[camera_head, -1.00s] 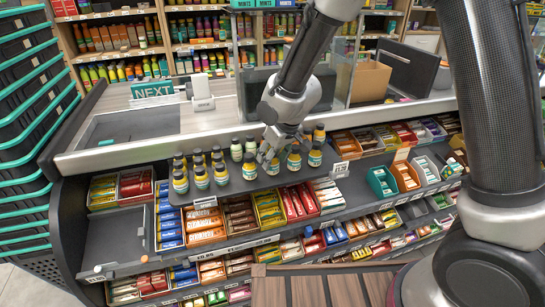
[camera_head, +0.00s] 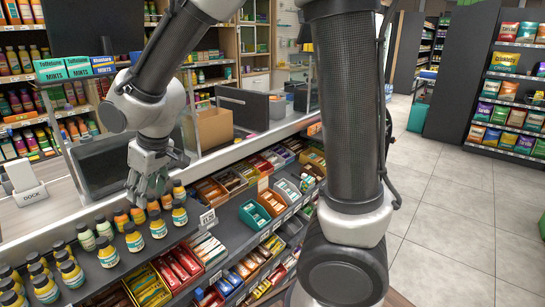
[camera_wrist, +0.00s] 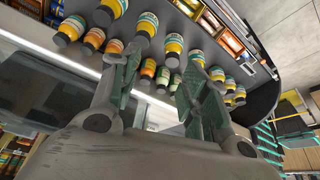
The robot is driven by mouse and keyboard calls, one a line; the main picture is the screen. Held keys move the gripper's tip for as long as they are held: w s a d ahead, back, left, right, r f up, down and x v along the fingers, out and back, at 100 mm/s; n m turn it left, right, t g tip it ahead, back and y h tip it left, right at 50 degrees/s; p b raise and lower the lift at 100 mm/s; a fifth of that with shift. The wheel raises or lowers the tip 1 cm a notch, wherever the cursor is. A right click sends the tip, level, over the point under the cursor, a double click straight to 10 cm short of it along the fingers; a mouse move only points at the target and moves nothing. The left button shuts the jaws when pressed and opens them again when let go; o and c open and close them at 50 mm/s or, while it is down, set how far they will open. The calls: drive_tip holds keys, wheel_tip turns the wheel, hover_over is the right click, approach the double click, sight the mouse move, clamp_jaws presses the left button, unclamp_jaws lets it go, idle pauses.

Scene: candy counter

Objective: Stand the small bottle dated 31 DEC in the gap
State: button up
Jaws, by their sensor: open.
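Several small dark-capped bottles stand on the dark top shelf (camera_head: 88,290) of the counter. Most have yellow bodies with pale and teal labels, such as one in the front row (camera_head: 133,239); a few in a back row are orange (camera_head: 121,219) or pale green (camera_head: 86,239). The dates are too small to read, so I cannot tell which is the 31 DEC bottle. A bare strip (camera_head: 88,265) separates the block of bottles at left from those at right. My gripper (camera_head: 140,197) is above the back row. In the wrist view my gripper (camera_wrist: 160,72) is open, with bottles beyond its fingers.
Candy boxes (camera_head: 182,262) fill the tier below the bottles. A glass panel and a cardboard box (camera_head: 213,127) stand behind on the counter, with a white dock (camera_head: 24,183) at left. Open floor (camera_head: 450,215) lies at right.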

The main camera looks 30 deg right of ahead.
drive_tip(key=s+d+r+m, duration=0.25)
drive_tip(key=d+r, duration=0.35)
drive_tip(key=d, duration=0.6)
drive_tip(key=s+d+r+m+h, duration=0.1)
drive_tip(key=s+d+r+m, duration=0.1)
drive_tip(key=s+d, duration=0.6)
drive_tip(key=s+d+r+m+h, duration=0.1)
drive_tip(key=s+d+m, duration=0.1)
drive_tip(key=s+d, duration=0.6)
drive_tip(key=shift+s+d+r+t+h, duration=0.3)
drive_tip(key=shift+s+r, duration=0.1)
drive_tip(key=shift+s, duration=0.4)
drive_tip(key=shift+m, duration=0.25)
drive_tip(key=shift+c, duration=0.5)
